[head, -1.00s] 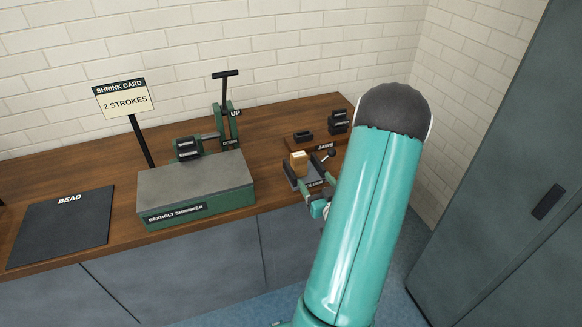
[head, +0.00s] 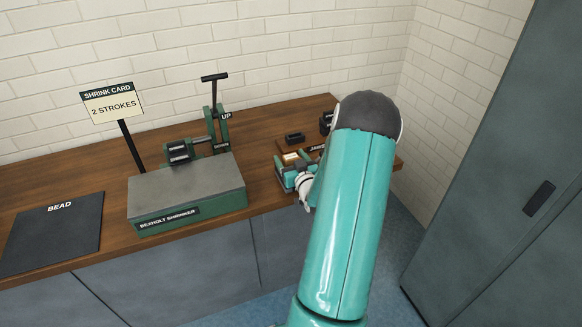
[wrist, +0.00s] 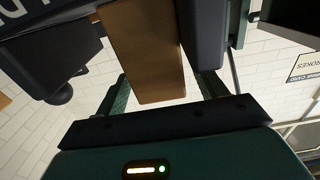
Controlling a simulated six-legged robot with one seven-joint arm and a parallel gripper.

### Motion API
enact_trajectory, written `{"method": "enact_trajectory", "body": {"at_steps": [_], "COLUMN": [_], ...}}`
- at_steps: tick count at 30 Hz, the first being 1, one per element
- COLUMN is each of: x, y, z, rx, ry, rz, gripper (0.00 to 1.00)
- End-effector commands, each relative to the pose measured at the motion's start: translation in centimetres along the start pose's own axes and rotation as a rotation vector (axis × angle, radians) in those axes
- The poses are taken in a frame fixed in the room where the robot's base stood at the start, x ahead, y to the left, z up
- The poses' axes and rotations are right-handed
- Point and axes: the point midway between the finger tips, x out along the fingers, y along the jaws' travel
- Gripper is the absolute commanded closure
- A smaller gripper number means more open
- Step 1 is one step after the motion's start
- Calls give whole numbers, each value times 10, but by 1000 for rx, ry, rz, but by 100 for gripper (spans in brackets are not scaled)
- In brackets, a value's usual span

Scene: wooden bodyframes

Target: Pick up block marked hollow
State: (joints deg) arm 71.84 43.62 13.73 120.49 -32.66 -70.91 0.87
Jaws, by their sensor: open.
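A tan wooden block (head: 291,157) sits in a small dark fixture at the right part of the workbench, partly covered by my gripper. In the wrist view, the wooden block (wrist: 145,55) hangs into the picture from the top, between dark pieces on both sides. My gripper (wrist: 163,90) is open there, with its two green fingers on either side of the block. Whether they touch it I cannot tell. In the head view, my gripper (head: 287,174) is at the fixture, partly hidden by my arm. No "hollow" marking is legible.
The green Bexholt shrinker (head: 187,190), with its upright lever (head: 214,95), stands left of my gripper. Black jaws (head: 294,138) lie behind it. A "2 strokes" card (head: 113,106) and a bead mat (head: 55,230) are further left. A grey cabinet (head: 490,180) stands right.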

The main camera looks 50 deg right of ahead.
Motion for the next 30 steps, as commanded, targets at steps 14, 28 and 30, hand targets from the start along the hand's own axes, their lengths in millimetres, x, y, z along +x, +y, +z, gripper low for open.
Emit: {"method": "enact_trajectory", "body": {"at_steps": [14, 28, 30], "x": [0, 4, 5], "y": [0, -1, -2], "z": [0, -5, -8], "rx": [0, -1, -1], "ry": [0, 1, 1], "rz": [0, -1, -1], "gripper": [80, 80, 80]}}
